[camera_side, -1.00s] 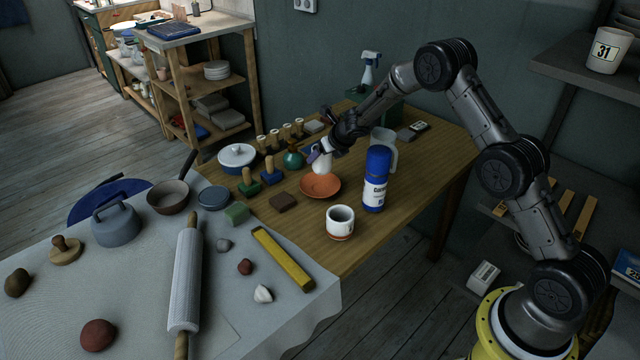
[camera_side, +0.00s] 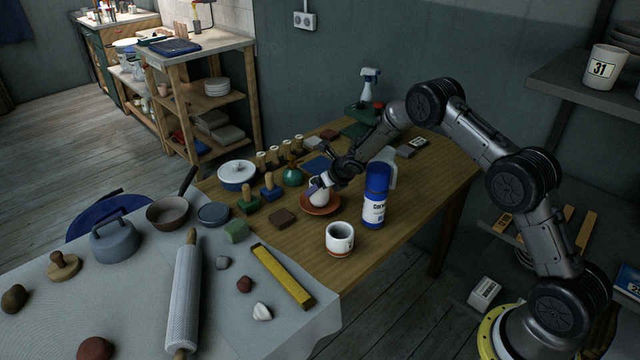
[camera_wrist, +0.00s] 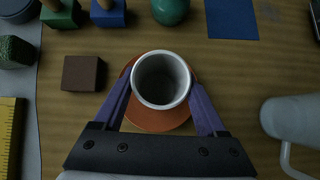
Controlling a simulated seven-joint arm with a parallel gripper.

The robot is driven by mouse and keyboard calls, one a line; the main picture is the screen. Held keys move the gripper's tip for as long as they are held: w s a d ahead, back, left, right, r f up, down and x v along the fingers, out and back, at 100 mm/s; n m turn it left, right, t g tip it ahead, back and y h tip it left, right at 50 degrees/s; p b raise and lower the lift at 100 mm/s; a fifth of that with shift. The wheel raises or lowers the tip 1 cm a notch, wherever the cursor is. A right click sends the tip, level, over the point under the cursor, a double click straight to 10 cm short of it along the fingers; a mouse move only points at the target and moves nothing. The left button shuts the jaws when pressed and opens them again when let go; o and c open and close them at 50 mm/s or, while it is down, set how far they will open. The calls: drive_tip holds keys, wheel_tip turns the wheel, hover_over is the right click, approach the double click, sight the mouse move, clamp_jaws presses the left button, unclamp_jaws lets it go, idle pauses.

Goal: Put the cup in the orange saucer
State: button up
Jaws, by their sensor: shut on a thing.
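The white cup (camera_wrist: 161,104) is between the two purple fingers of my gripper (camera_wrist: 161,100) in the wrist view, which are shut on its sides. It is upright and its open mouth faces the camera. The orange saucer (camera_wrist: 158,123) shows around and below the cup. In the side view the cup (camera_side: 320,195) is over the saucer (camera_side: 333,207), at or just above its surface; I cannot tell whether it touches. My gripper (camera_side: 321,184) hides part of the cup there.
A second white cup (camera_side: 339,239) stands nearer the front.

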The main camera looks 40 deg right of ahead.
drive_tip(key=shift+f, duration=0.15)
drive_tip(key=shift+f, duration=0.35)
drive_tip(key=o, duration=1.6)
drive_tip(key=shift+r, duration=0.1)
